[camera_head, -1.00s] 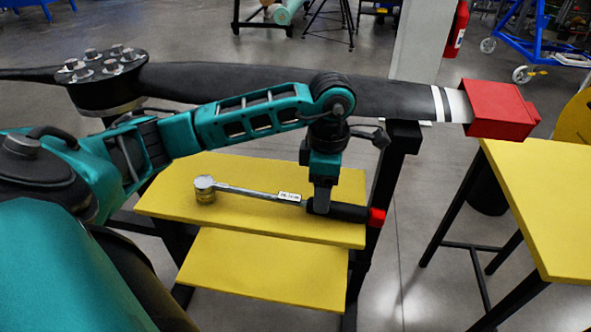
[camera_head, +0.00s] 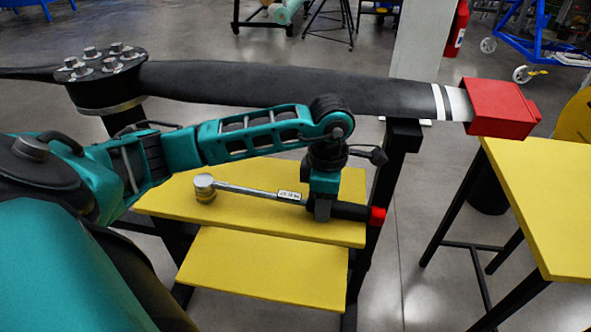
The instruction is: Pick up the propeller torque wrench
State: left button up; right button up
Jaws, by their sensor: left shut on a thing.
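The torque wrench (camera_head: 247,190) lies along the upper yellow shelf (camera_head: 250,222). Its round silver head (camera_head: 204,187) is at the left and its black handle with a red end (camera_head: 376,217) is at the right. My left gripper (camera_head: 322,211) points down from above and is shut on the wrench's black handle. The wrench appears at or very near the shelf surface; I cannot tell if there is a gap. The fingers hide part of the handle. My right gripper is not in view.
A black propeller (camera_head: 290,88) with a bolted hub (camera_head: 103,78) and red tip cover (camera_head: 498,107) spans behind my left arm. A lower yellow shelf (camera_head: 262,268) is in front. A yellow table (camera_head: 550,200) stands at right, with open floor between.

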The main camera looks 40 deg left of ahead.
pick_arm(q)
grip_shut()
jog(key=shift+r, duration=0.1)
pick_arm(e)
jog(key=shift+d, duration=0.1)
pick_arm(q)
jog(key=shift+r, duration=0.1)
notch_tip(320, 180, up, 20)
jog(key=p, duration=0.3)
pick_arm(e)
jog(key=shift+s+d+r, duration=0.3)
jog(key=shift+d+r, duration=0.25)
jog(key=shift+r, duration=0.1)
pick_arm(q)
jog(key=shift+o, duration=1.7)
grip_release()
grip_shut()
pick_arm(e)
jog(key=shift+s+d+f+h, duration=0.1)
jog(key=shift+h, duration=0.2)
